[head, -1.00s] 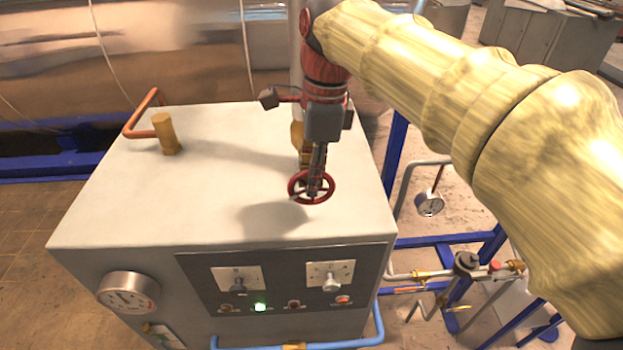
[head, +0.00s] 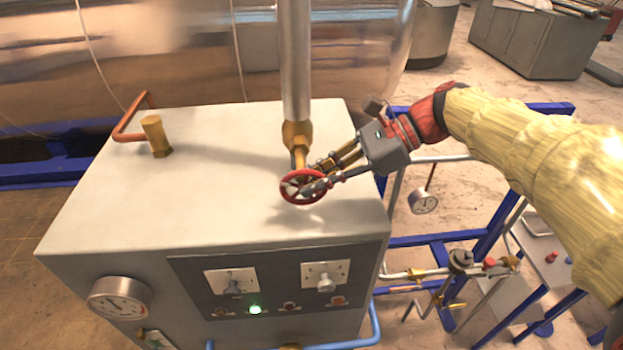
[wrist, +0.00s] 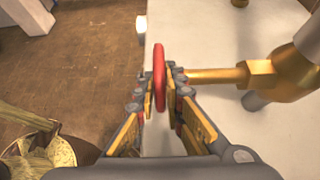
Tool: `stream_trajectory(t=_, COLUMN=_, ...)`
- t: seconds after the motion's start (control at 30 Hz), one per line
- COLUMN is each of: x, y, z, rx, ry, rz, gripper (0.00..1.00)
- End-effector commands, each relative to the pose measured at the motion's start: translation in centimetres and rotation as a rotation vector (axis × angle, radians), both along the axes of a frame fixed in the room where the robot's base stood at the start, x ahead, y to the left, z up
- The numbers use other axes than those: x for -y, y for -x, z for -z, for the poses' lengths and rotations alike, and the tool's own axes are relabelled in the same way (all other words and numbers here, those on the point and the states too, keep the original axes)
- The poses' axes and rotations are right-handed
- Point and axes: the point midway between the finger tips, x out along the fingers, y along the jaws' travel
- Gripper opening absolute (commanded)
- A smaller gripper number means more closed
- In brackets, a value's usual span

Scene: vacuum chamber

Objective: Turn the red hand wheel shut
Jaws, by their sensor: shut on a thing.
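The red hand wheel (head: 289,196) sits on a brass valve (head: 297,140) at the foot of a vertical metal pipe, above the top of a grey cabinet. My gripper (head: 305,188) reaches in from the right and is shut on the wheel's rim. In the wrist view the wheel (wrist: 159,75) shows edge-on between the two fingers (wrist: 160,105), with the brass stem (wrist: 215,76) running right from it. The fingers cover part of the wheel's near right side in the head view.
The grey cabinet (head: 120,215) has a brass fitting (head: 155,136) with a copper pipe at its back left. Its front carries a gauge (head: 120,298) and a dark switch panel with a green light (head: 255,310).

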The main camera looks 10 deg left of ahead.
Motion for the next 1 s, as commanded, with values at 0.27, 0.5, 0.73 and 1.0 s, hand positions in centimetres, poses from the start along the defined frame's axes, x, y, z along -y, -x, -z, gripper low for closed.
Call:
stream_trajectory(t=0.27, x=0.3, y=-0.2, z=0.6, rx=-0.066, ry=-0.257, rz=0.004, gripper=0.00)
stream_trajectory(t=0.5, x=0.4, y=-0.2, z=1.1, rx=-0.117, ry=-0.472, rz=0.003, gripper=0.00)
stream_trajectory(t=0.73, x=0.3, y=-0.1, z=1.5, rx=-0.159, ry=-0.642, rz=0.002, gripper=0.00)
stream_trajectory(t=1.0, x=0.2, y=-0.1, z=1.7, rx=-0.185, ry=-0.767, rz=0.000, gripper=0.00)
